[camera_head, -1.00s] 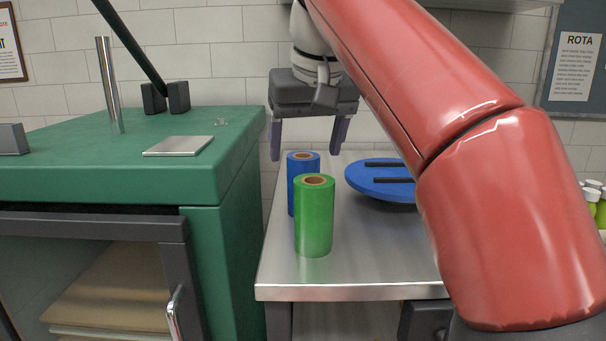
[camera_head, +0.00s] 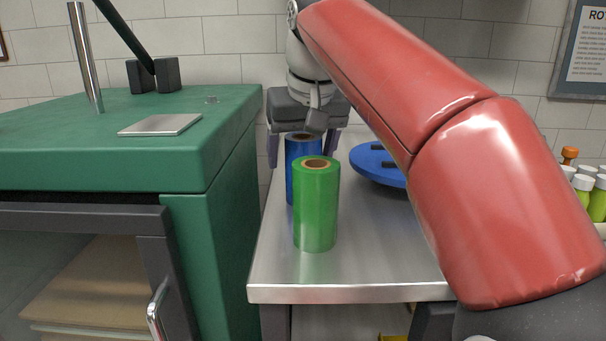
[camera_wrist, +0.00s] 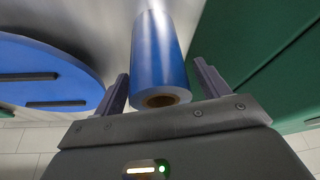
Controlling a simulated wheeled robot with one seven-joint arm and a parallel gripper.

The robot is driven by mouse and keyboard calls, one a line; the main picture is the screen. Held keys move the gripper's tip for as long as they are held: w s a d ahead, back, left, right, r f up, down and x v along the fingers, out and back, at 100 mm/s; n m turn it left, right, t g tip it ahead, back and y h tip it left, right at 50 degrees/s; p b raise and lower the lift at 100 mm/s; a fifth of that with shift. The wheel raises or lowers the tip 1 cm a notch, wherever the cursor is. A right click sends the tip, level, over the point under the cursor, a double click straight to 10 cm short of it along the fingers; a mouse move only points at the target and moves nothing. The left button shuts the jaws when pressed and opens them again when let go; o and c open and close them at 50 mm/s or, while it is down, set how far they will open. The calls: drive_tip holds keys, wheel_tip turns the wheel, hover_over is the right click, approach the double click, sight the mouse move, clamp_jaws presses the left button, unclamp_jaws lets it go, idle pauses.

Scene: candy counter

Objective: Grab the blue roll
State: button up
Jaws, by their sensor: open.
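The blue roll (camera_head: 302,144) stands upright on the metal table behind a green roll (camera_head: 316,206), which hides part of it in the head view. In the wrist view the blue roll (camera_wrist: 158,62) lies between the two fingers, its cored end near the palm. My gripper (camera_head: 303,150) is open above and around the top of the blue roll. In the wrist view my gripper (camera_wrist: 160,88) has a finger on each side of the roll, with visible gaps. The fingers are not closed on it.
The green roll stands close in front of the blue roll. A blue round disc (camera_head: 372,166) with dark bars lies to the right. A green cabinet (camera_head: 223,130) rises close on the left. Bottles (camera_head: 584,186) stand at the far right. The metal table (camera_head: 350,270) front is clear.

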drive_tip(key=c, duration=1.1)
drive_tip(key=shift+r, duration=0.1)
drive_tip(key=shift+r+p, duration=1.1)
drive_tip(key=shift+r, duration=3.8)
